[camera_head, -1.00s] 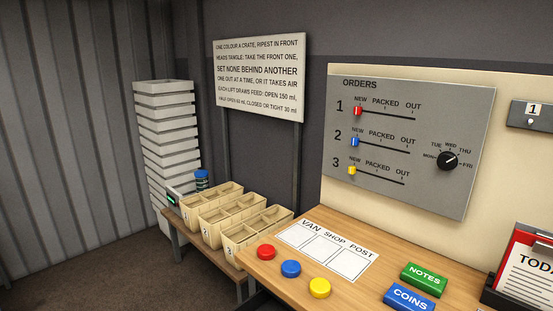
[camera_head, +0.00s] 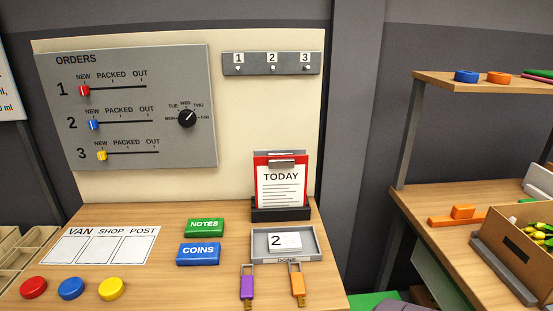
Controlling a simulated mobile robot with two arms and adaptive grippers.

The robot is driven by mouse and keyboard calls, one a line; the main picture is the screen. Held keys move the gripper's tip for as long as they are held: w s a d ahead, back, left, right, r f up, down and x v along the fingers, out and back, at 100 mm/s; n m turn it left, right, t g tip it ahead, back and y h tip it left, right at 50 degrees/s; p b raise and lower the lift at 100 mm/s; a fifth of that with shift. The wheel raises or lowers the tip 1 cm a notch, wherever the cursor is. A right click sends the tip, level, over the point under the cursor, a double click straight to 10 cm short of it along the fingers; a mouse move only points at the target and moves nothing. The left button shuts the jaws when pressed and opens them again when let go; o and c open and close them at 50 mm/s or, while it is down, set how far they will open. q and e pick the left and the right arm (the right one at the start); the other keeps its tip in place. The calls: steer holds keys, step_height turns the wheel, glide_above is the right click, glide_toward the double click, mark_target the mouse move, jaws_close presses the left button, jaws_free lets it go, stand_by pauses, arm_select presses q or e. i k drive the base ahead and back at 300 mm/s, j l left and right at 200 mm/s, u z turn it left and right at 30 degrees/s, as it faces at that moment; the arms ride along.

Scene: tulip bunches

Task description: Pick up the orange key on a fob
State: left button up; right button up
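The orange key on a fob (camera_head: 297,285) lies at the front right of the wooden desk (camera_head: 180,285), in front of a grey tray. A purple key on a fob (camera_head: 247,288) lies just to its left. Both are flat on the desk with their metal tips towards the front edge. Neither of my grippers is in the head view.
The grey tray (camera_head: 259,246) holds a card marked 2. A red clipboard (camera_head: 281,180) stands behind it. Green NOTES (camera_head: 204,227) and blue COINS (camera_head: 198,254) boxes sit to the left. A second bench (camera_head: 420,210) with a cardboard box (camera_head: 510,245) stands at right, across a gap.

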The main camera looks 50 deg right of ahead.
mark_target(297, 283)
steer(key=z, duration=1.8)
